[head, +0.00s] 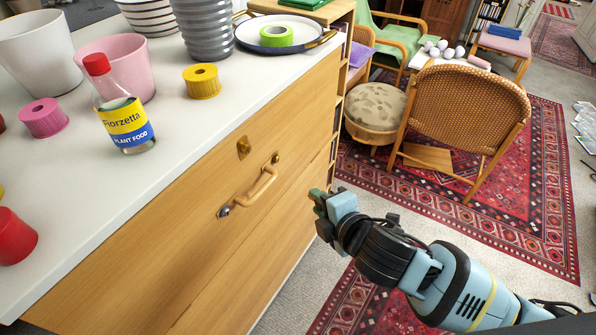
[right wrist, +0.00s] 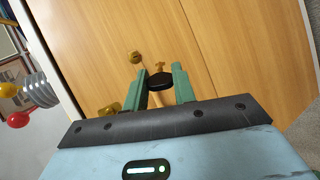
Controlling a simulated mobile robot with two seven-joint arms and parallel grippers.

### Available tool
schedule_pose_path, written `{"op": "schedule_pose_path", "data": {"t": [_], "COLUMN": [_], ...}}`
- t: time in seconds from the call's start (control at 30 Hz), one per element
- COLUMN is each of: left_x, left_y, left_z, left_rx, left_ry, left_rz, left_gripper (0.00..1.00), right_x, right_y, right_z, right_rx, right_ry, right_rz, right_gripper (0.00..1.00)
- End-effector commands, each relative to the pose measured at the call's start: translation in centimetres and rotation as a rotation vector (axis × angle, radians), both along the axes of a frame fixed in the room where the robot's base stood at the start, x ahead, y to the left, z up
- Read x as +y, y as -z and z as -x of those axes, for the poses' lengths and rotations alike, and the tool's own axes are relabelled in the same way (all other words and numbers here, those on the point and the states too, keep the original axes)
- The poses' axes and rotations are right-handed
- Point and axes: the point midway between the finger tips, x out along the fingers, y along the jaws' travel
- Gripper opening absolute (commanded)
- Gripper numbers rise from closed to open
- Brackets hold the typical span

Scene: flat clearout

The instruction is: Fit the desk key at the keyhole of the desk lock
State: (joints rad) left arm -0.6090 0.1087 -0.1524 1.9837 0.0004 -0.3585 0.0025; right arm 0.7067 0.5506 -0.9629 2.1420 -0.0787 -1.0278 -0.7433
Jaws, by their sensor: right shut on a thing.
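The desk lock (head: 243,147) is a small brass plate on the wooden drawer front, above the handle; it also shows in the right wrist view (right wrist: 135,57), left of the key tip. My right gripper (head: 321,202) is off to the right of the lock in the head view, apart from the drawer front. In the right wrist view its green fingers (right wrist: 161,84) are shut on the desk key (right wrist: 160,79), which has a black head and a brass shaft pointing toward the wood. The key cannot be made out in the head view. My left gripper is not in view.
The drawer handle (head: 255,186) sticks out below the lock. A wicker chair (head: 460,105) and a stool (head: 374,108) stand on the red rug behind my right arm.

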Motion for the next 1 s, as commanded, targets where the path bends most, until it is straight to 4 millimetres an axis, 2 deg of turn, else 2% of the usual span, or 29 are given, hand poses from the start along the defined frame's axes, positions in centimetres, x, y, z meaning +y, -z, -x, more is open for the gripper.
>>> {"op": "schedule_pose_path", "data": {"t": [0.3,0.6,1.0], "left_x": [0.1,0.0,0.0], "left_y": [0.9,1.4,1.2], "left_z": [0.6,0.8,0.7], "left_rx": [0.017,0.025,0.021], "left_ry": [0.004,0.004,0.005], "left_rz": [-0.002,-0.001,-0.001], "left_gripper": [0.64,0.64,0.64], "right_x": [2.5,4.4,4.6], "right_y": [-4.4,-8.7,-9.2], "right_z": [-1.0,-0.6,-0.5], "right_rx": [-0.226,-0.357,-0.369], "right_ry": [-0.353,-0.503,-0.511], "right_rz": [-0.155,-0.290,-0.301], "right_gripper": [0.00,0.00,0.00]}}
